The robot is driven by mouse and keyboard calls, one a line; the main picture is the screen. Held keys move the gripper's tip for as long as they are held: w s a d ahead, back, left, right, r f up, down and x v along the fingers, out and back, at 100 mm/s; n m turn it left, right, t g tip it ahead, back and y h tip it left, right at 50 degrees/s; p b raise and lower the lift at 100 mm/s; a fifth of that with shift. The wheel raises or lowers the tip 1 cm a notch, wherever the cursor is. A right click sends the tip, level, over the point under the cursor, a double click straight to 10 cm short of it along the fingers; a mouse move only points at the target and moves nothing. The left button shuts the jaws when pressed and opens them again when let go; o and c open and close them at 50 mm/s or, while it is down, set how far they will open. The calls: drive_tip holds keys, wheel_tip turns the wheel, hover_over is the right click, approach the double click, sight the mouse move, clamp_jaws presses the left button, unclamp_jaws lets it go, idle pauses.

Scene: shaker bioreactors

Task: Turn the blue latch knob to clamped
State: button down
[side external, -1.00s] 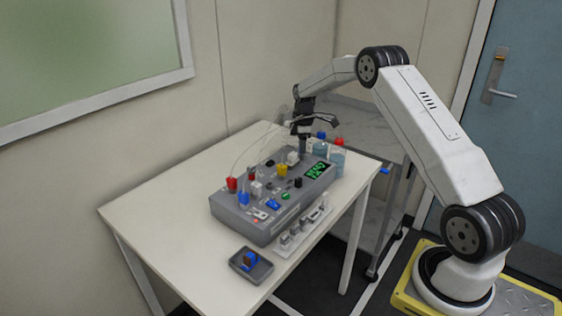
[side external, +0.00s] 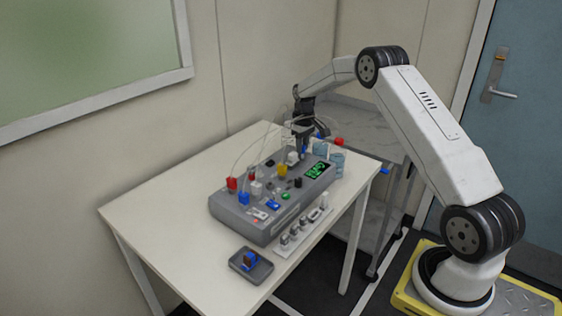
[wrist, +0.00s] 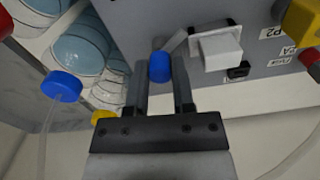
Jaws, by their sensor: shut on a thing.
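The blue latch knob (wrist: 160,67) shows between my two fingertips in the wrist view, at the edge of the grey device (side external: 262,222). A short grey lever lies just beyond it. My gripper (wrist: 160,82) is shut on the knob, with one finger on each side. In the side view my gripper (side external: 303,148) is at the far end of the device, with a bit of blue at its fingertips. The fingers hide most of the knob there, and I cannot tell its clamped position.
A blue-capped vessel (wrist: 62,86) and other clear vessels stand close to the left in the wrist view. A white connector (wrist: 216,46) is right of the knob. Thin tubes arch over the device. A dark tray (side external: 251,265) sits at the table's front.

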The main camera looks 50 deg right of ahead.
drive_tip(key=m, duration=0.3)
drive_tip(key=shift+m, duration=2.2)
drive_tip(key=shift+c, duration=2.3)
unclamp_jaws()
drive_tip(key=shift+r, duration=0.2)
drive_tip(key=shift+r, duration=3.75)
